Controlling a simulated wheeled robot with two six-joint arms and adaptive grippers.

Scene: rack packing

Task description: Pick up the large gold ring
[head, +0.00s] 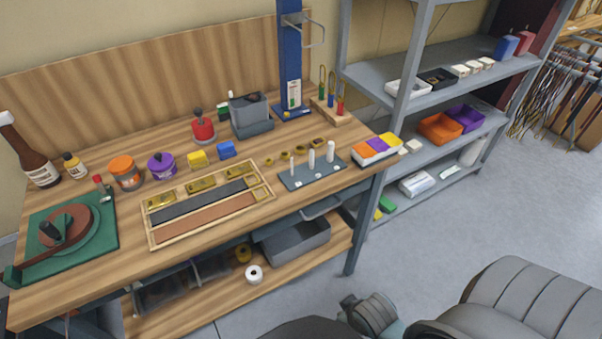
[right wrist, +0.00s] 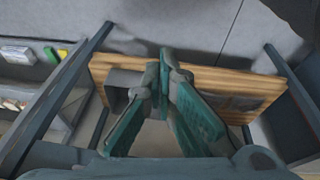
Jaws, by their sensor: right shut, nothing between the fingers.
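Several gold rings (head: 285,152) lie in a row on the workbench in the head view, behind a grey board (head: 298,178) with three white pegs (head: 312,160). They are small in the picture, and I cannot tell surely which is the large one. No ring shows on the pegs or in the right wrist view. My right gripper (right wrist: 164,72) shows in the right wrist view, its green fingers meeting at the tips, shut and empty. It is away from the rings, with the bench's lower shelf (right wrist: 225,82) behind it. My left gripper is not in view.
A wooden tray (head: 208,235) with gold bars lies left of the peg board. A blue post (head: 291,65), red jar (head: 203,130) and small coloured bins (head: 375,150) stand around the rings. A grey bin (head: 297,243) is on the lower shelf. Metal shelving (head: 440,65) stands right.

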